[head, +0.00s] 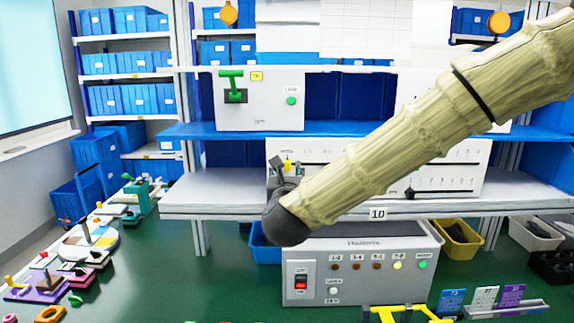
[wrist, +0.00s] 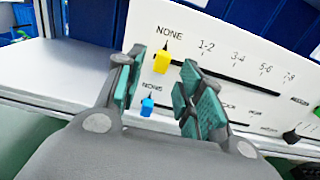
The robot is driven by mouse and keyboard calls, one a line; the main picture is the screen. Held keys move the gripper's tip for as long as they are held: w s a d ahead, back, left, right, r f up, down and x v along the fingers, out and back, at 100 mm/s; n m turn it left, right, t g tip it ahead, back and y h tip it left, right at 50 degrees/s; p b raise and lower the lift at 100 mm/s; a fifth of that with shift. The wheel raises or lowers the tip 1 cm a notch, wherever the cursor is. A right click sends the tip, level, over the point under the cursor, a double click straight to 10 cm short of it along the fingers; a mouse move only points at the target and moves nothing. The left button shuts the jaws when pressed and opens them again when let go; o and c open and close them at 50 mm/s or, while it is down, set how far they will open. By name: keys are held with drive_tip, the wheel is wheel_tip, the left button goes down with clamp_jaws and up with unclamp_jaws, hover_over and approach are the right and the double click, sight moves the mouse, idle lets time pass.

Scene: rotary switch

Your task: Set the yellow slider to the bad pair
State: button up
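The yellow slider (wrist: 162,62) stands at the NONE mark, at the left end of the top slot on the white slider panel (wrist: 225,32). In the head view, the yellow slider (head: 288,164) shows beside my gripper (head: 278,172). My gripper (wrist: 162,66) is open, with the yellow slider seen between its fingertips; contact cannot be told. The top scale runs from NONE through 1-2, 3-4, 5-6 and 7-8. On the tester box (head: 362,262) below, the 7-8 lamp (head: 397,266) glows yellow and a green lamp (head: 422,265) is lit; the other pair lamps look dim.
A blue slider (wrist: 147,106) sits at NONE on the lower slot, close below my fingers. A dark knob (wrist: 291,137) is further right. My arm covers the panel's middle in the head view. A green-handled box (head: 260,100) stands on the shelf above.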

sight(287, 164)
drive_tip(key=shift+w+r, duration=0.45)
drive_tip(key=shift+w, duration=0.1)
drive_tip(key=shift+w+f+p, duration=0.3)
drive_tip(key=shift+w+p, duration=0.1)
drive_tip(key=shift+w, duration=0.5)
drive_tip(key=shift+s+d+r, duration=0.1)
drive_tip(key=shift+s+r, duration=0.05)
drive_tip(key=shift+s, duration=0.05)
drive_tip(key=shift+w, duration=0.15)
clamp_jaws()
